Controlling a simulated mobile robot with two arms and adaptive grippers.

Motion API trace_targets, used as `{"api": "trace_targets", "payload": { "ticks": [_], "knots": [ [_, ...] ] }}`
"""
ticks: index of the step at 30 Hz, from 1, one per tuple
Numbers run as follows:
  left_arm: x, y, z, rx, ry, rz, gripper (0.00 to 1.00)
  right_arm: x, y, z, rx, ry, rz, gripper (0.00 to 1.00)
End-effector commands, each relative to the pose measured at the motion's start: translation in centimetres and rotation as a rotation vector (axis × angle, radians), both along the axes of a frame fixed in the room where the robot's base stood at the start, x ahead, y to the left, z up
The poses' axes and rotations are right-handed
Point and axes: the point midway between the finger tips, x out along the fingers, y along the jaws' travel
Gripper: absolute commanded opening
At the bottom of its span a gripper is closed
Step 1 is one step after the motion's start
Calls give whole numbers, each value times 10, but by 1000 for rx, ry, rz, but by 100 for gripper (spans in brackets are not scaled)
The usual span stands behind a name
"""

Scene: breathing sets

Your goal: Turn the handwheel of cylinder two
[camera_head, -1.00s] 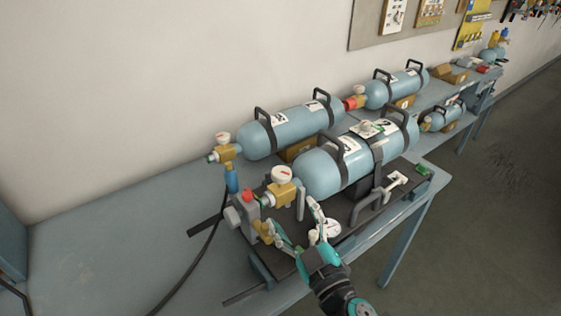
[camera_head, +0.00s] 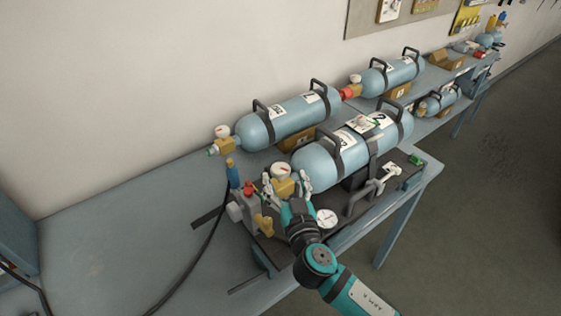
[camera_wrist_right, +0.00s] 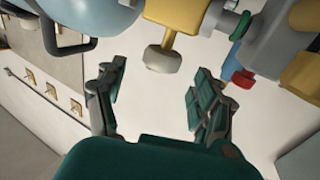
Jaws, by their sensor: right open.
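Cylinder two (camera_head: 330,162) is the blue tank with a "2" label, lying strapped on the dark stand at the front of the bench. Its brass valve (camera_head: 281,186) is at the left end, with a white gauge on top. In the right wrist view, a pale round knob (camera_wrist_right: 162,59), apparently the handwheel, sticks out of the brass valve body (camera_wrist_right: 180,13). My right gripper (camera_head: 287,188) is at the valve; its open fingers (camera_wrist_right: 160,76) are either side of the knob's line. Contact is not visible. The head view hides the knob. My left gripper is out of view.
A grey block with a red knob (camera_head: 249,189) and a brass fitting (camera_head: 264,225) stands left of the valve. A black hose (camera_head: 205,245) runs across the bench. Another cylinder (camera_head: 285,120) lies behind. The left bench top (camera_head: 110,235) is clear.

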Motion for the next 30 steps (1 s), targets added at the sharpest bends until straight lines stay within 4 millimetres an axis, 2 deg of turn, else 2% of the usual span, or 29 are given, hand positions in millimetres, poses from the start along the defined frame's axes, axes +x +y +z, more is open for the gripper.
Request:
{"api": "trace_targets", "payload": {
  "ticks": [3, 9, 20, 30],
  "knots": [
    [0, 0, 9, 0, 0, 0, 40, 22, 5, 3, -3, -2, 0, 69],
    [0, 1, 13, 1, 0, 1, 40, 43, 11, 1, -2, 0, 1, 69],
    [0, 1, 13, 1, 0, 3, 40, 48, 12, -1, 0, 1, 1, 69],
    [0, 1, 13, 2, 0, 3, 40, 48, 12, -1, 0, 1, 1, 26]
  ]
}}
